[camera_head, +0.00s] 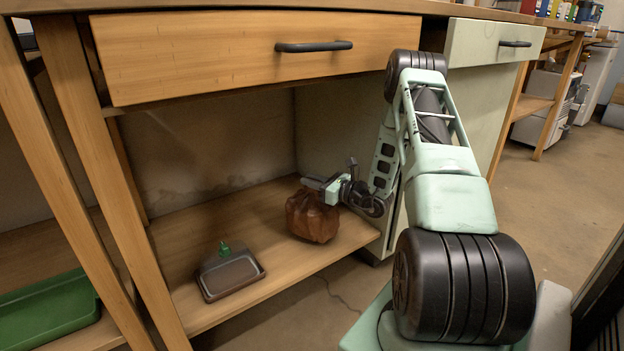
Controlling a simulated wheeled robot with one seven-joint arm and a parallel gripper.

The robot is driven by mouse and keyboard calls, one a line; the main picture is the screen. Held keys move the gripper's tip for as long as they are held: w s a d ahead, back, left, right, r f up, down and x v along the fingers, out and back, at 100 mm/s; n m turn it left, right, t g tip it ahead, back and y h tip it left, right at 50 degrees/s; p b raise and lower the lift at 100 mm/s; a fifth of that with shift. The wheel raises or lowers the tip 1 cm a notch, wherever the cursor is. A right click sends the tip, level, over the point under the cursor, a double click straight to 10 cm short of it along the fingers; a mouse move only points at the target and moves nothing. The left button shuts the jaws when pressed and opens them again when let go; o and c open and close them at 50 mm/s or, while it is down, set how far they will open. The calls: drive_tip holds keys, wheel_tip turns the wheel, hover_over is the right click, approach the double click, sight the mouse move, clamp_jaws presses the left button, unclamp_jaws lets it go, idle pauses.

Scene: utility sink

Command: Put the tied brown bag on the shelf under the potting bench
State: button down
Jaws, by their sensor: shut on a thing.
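The brown bag (312,218) is a rounded, wrinkled bundle at the right end of the low wooden shelf (205,226) under the bench (210,60). The bag is at the shelf surface; I cannot tell whether its full weight rests there. My gripper (318,184) reaches in from the right at the top of the bag and is shut on it. The gripper covers the bag's tied neck, so the tie and the fingertips are hard to make out.
A dark tray (231,275) with a small green object (225,248) sits on the shelf left of the bag. Bare shelf lies between and behind them. Wooden legs (110,170) stand at left, a pale green cabinet (440,130) at right. A drawer (230,50) hangs above.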

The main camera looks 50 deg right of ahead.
wheel_tip(320, 180, down, 2)
drive_tip(key=shift+b, duration=0.4)
drive_tip(key=shift+r, duration=0.15)
drive_tip(key=c, duration=1.3)
unclamp_jaws()
drive_tip(key=shift+f, duration=0.25)
drive_tip(key=shift+s+r, duration=0.15)
drive_tip(key=shift+s+d+p, duration=0.3)
drive_tip(key=shift+s+p, duration=0.55)
drive_tip(key=shift+s, duration=1.1)
drive_tip(key=shift+s+d+p, duration=0.3)
drive_tip(key=shift+s+p, duration=0.6)
drive_tip(key=shift+s, duration=1)
drive_tip(key=shift+s+d+p, duration=0.3)
drive_tip(key=shift+s+p, duration=0.55)
drive_tip(key=shift+s, duration=1.1)
